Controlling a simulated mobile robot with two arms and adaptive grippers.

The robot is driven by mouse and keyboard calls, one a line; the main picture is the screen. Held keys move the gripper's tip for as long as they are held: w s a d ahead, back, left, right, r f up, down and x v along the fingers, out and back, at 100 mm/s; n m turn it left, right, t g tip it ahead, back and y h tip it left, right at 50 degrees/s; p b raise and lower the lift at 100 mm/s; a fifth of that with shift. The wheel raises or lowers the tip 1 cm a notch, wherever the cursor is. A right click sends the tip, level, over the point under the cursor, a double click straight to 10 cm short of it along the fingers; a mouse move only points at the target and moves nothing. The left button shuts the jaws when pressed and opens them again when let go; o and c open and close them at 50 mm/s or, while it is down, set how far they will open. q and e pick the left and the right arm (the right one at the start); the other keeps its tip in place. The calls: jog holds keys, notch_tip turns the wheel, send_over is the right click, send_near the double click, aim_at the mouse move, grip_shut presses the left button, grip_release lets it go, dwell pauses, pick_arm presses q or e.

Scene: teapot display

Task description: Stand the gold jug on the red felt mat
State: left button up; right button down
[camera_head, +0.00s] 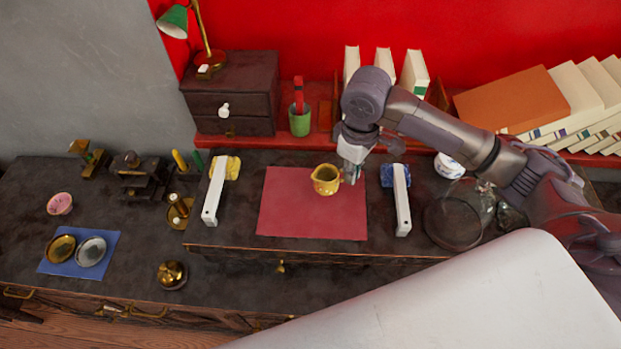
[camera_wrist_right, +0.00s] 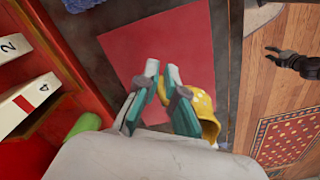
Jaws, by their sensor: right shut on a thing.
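The gold jug (camera_head: 326,180) is small and looks upright, with its open mouth up. It shows over the upper right part of the red felt mat (camera_head: 300,218); I cannot tell if its base touches the mat. My right gripper (camera_head: 352,172) is at the jug's right side, shut on it at the handle side. In the right wrist view the jug (camera_wrist_right: 203,108) shows beside the finger pads, partly hidden, with the mat (camera_wrist_right: 160,50) beyond. A dark claw-like shape, probably my left gripper (camera_wrist_right: 292,62), shows small over the wooden floor.
White bars stand left (camera_head: 214,190) and right (camera_head: 402,200) of the mat, beside a yellow cloth (camera_head: 233,167) and a blue cloth (camera_head: 387,175). A glass dome (camera_head: 455,222) is farther right. A green cup (camera_head: 300,120) stands behind. The mat's left and front are clear.

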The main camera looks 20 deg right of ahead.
jog(key=p, duration=0.1)
send_over(311, 193)
notch_tip(311, 193, down, 5)
jog(key=shift+f, duration=0.2)
notch_tip(311, 193, down, 3)
jog(key=shift+f+p, duration=0.1)
jog(key=shift+p, duration=0.5)
jog(key=shift+f, duration=0.45)
jog(key=c, duration=1.7)
grip_release()
jog(key=shift+f, duration=0.15)
jog(key=o, duration=0.4)
